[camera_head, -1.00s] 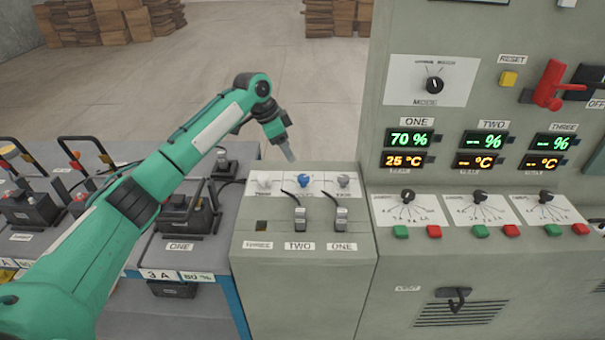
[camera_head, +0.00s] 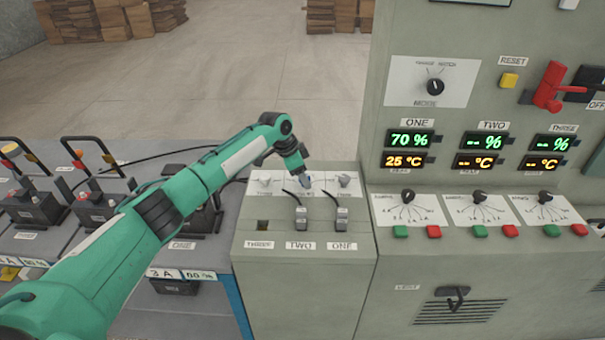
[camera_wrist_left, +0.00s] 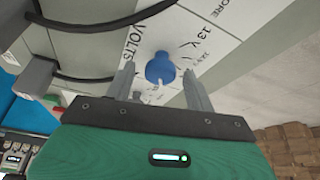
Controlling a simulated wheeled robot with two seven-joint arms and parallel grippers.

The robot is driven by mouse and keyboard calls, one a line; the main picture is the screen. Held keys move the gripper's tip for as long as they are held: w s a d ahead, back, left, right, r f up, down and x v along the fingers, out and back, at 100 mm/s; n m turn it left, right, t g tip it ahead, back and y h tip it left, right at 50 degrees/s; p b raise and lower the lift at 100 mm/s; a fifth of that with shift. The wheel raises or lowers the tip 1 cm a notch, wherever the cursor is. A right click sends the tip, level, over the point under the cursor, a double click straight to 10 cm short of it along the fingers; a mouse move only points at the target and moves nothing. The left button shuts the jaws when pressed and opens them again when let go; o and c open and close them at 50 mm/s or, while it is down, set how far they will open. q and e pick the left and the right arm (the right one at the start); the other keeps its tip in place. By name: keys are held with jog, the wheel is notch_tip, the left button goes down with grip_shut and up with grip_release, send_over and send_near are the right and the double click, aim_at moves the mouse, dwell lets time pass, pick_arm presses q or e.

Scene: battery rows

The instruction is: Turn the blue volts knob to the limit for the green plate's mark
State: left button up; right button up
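The blue volts knob (camera_wrist_left: 160,68) sits on a white plate lettered VOLTS (camera_wrist_left: 130,50) in the left wrist view. My left gripper (camera_wrist_left: 162,85) is open, with one finger on each side of the knob in the picture; I cannot tell whether they touch it. In the head view my left gripper (camera_head: 306,181) points down over the middle knob of the small cabinet (camera_head: 305,225) and mostly hides it. A green plate reading 80% (camera_head: 199,275) is on the bench's front edge, beside a white one reading 3 A (camera_head: 163,273). My right gripper is not in view.
Grey knobs (camera_head: 265,180) (camera_head: 343,180) flank the blue one. Two cable plugs (camera_head: 300,215) (camera_head: 342,214) stand in front, their black cables close to the gripper. The tall panel (camera_head: 480,100) rises at the right, showing 70% and 25 °C under ONE. Batteries line the left bench.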

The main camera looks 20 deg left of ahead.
pick_arm(q)
jog(key=c, duration=0.9)
jog(key=shift+r+p, duration=0.15)
jog(key=shift+p, duration=0.2)
jog(key=shift+n+t+p, duration=0.3)
jog(key=shift+n+p, duration=0.3)
jog(key=shift+p, duration=0.1)
jog(key=n+y+p, duration=0.1)
jog(key=n+p, duration=0.2)
jog(key=n+t+y+p, duration=0.1)
jog(key=n+p, duration=0.1)
jog(key=p, duration=0.2)
jog(key=n+y+p, duration=0.1)
jog(key=n+p, duration=0.2)
jog(key=shift+s+d+r+n+t+p, duration=0.1)
jog(key=shift+d+r+n+t+p, duration=0.05)
jog(key=shift+d+n+t+p, duration=0.15)
jog(key=n+y+p, duration=0.1)
jog(key=n, duration=0.1)
jog(key=shift+n+p, duration=0.3)
jog(key=shift+p, duration=0.1)
jog(key=shift+d+f+n+y+p, duration=0.15)
jog(key=shift+n+y+p, duration=0.45)
jog(key=shift+n, duration=1)
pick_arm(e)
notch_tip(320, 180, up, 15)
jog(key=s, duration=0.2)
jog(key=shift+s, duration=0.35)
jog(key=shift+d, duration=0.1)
